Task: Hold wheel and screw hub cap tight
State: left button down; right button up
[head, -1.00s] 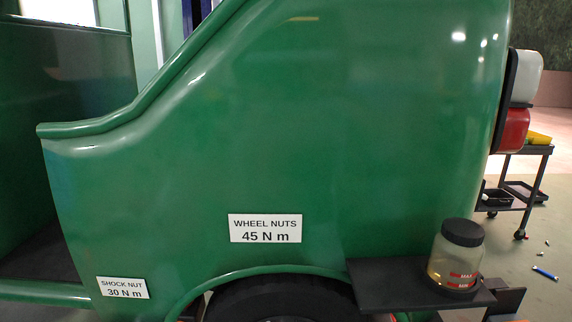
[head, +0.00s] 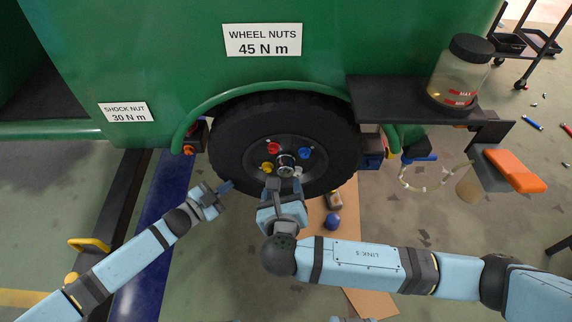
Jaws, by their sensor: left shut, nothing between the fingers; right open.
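The wheel (head: 232,143) is a black tyre with a dark hub, under the green wheel arch. Red (head: 273,148), blue (head: 305,153) and yellow (head: 267,167) nuts sit around its silver centre. The round silver hub cap (head: 286,163) is at the hub's middle; I cannot tell how tight it is. My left gripper (head: 227,186) is shut and empty, just below the tyre's lower left edge. My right gripper (head: 284,184) is open, with its fingers pointing up at the lower part of the hub, close below the cap. Whether they touch it is unclear.
A black shelf (head: 392,110) with a fluid jar (head: 460,72) juts out right of the wheel. An orange-topped block (head: 515,170) and a hose (head: 418,187) are further right. A blue lift rail (head: 150,235) runs along the floor at left. A brown board (head: 350,245) lies below the wheel.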

aim_at(286, 172)
jog(key=shift+m+g, duration=0.6)
jog(key=shift+g, duration=0.1)
jog(key=x, duration=1)
jog(key=shift+w+d+f, duration=0.15)
jog(key=shift+d, duration=0.15)
